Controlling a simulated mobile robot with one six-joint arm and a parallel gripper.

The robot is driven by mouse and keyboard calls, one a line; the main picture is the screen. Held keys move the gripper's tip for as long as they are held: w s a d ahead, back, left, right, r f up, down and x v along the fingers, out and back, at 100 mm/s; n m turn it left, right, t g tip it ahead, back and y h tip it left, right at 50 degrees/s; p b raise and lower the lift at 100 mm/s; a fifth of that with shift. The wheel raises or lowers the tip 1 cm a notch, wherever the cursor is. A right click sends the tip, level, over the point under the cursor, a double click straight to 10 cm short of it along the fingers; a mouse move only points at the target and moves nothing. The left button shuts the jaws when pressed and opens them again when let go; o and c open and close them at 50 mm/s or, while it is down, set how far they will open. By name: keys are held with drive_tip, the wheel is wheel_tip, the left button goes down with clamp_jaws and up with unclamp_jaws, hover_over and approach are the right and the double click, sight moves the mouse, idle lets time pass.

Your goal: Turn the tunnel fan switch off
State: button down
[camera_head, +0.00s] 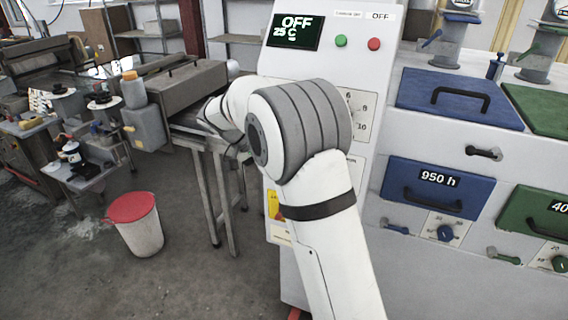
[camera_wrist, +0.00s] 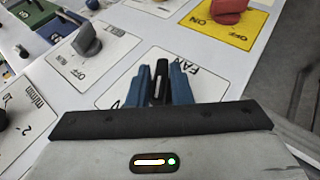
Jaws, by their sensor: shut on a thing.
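The tunnel fan switch (camera_wrist: 160,82) is a small dark lever on a white plate (camera_wrist: 200,88) printed FAN, upside down in the wrist view. My gripper (camera_wrist: 161,76) has blue fingers on either side of the lever and is shut on it. The FAN lettering is partly covered by my fingers, so I cannot tell the switch's marked position. In the head view my arm hides the gripper and the switch. The white control cabinet (camera_head: 384,70) carries a dark display (camera_head: 293,32) reading OFF and 25 C.
A grey knob (camera_wrist: 88,42) on an OFF-marked plate, a red knob (camera_wrist: 228,10) on a yellow plate and a black dial (camera_wrist: 4,118) sit close by. Green (camera_head: 340,41) and red (camera_head: 374,44) buttons are above my arm. A red-lidded bucket (camera_head: 135,222) stands on the floor.

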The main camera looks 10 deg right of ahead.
idle(0.3)
drive_tip(key=c, duration=1.5)
unclamp_jaws()
drive_tip(key=shift+o, duration=0.2)
drive_tip(key=shift+a+r, duration=0.1)
drive_tip(key=v, duration=0.7)
drive_tip(key=shift+a+r+b, duration=0.2)
drive_tip(key=shift+r+b, duration=0.05)
drive_tip(key=shift+b, duration=0.2)
